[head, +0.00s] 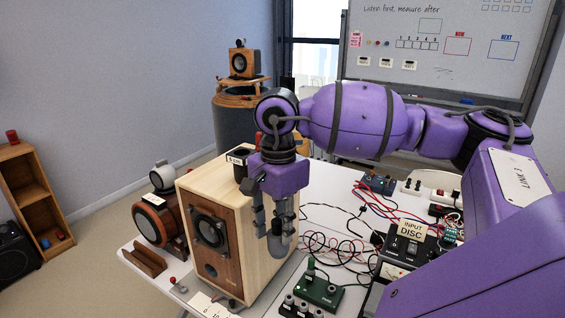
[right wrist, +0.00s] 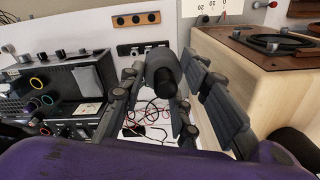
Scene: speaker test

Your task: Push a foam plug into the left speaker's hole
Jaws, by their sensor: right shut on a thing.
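A pale wooden speaker (head: 247,215) with a brown front stands on the table. Its front has a driver (head: 209,231) and below it a small dark round spot (head: 210,270), likely the hole; I cannot tell whether anything is in it. My right gripper (head: 279,228) points down beside the speaker's right side. It is shut on a dark grey foam plug (head: 277,245), apart from the front hole. In the right wrist view the plug (right wrist: 163,72) sits between the fingers, with the speaker (right wrist: 255,75) to the right. My left gripper is out of view.
A black cup-like thing (head: 240,160) with a label stands on the speaker. A brown device (head: 158,220) stands left of it. Cables (head: 325,243), a green box (head: 318,291) and an "INPUT DISC" unit (head: 408,245) crowd the table on the right.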

